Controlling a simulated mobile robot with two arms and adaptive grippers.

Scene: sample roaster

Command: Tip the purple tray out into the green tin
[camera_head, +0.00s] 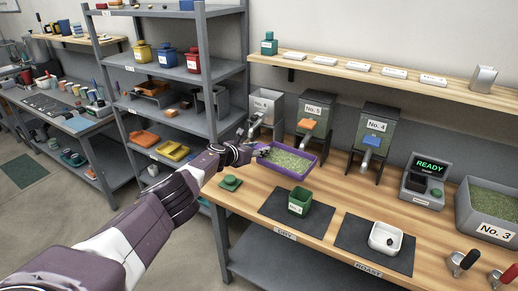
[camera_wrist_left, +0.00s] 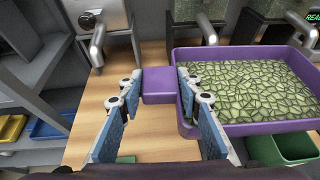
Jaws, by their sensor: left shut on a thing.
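The purple tray (camera_head: 307,168) is full of pale green beans (camera_head: 289,161) and looks about level. My left gripper (camera_head: 262,151) is shut on the tab at the tray's left end; in the left wrist view the purple tab (camera_wrist_left: 158,84) sits between the two blue fingers. The green tin (camera_head: 299,203) stands upright on the dark mat marked DRY, in front of the tray. Its inside looks dark, with no beans visible. Part of the tin (camera_wrist_left: 285,150) shows beyond the tray's near rim in the left wrist view. My right gripper is not in view.
Hoppers No. 5 (camera_head: 313,125) and No. 4 (camera_head: 374,135) stand behind the tray. A round green lid (camera_head: 230,183) lies left of the tin. A white cup (camera_head: 386,238) stands on the ROAST mat.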

